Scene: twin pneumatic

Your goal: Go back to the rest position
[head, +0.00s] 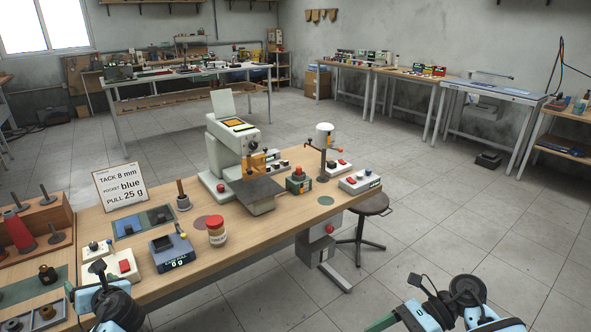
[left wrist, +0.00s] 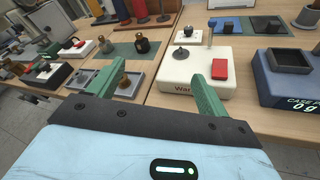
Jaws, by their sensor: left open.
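My left gripper (left wrist: 158,82) is open in the left wrist view, its two green fingers wide apart with nothing held between them. The left finger is in front of a grey tray with brass parts, and the right finger overlaps a white box with a red button (left wrist: 219,69). I cannot tell the height of the fingers above the bench. In the head view my left arm is at the bottom left, over the near edge of the wooden workbench (head: 265,232). My right arm is at the bottom right; a green part of its gripper (head: 381,323) shows, its fingertips unclear.
A press machine (head: 228,145), a sign (head: 121,185), a scale (head: 172,252) and a red-lidded jar (head: 216,231) stand on the bench. A stool (head: 369,204) is beside it. In the left wrist view small bottles (left wrist: 142,45) stand on a green mat.

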